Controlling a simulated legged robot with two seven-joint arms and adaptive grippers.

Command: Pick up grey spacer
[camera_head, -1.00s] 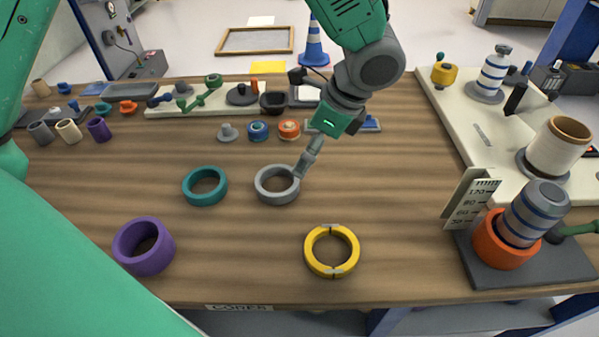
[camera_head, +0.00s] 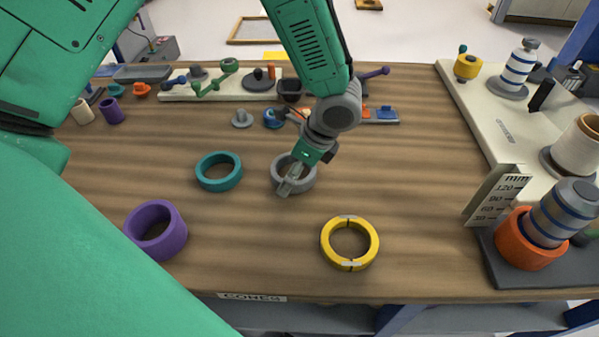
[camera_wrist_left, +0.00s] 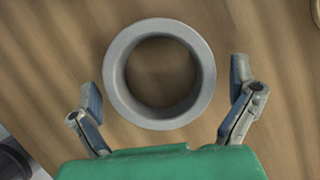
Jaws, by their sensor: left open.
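The grey spacer (camera_head: 308,180), a thick ring, lies flat on the wooden table near the middle in the head view. My left gripper (camera_head: 287,187) is above it, and its fingers cover part of the ring. The gripper is empty. My right gripper is not in view.
A teal ring (camera_head: 202,178) lies left of the spacer, a purple ring (camera_head: 137,239) at front left and a yellow ring (camera_head: 328,255) at front right. Small parts line the back.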

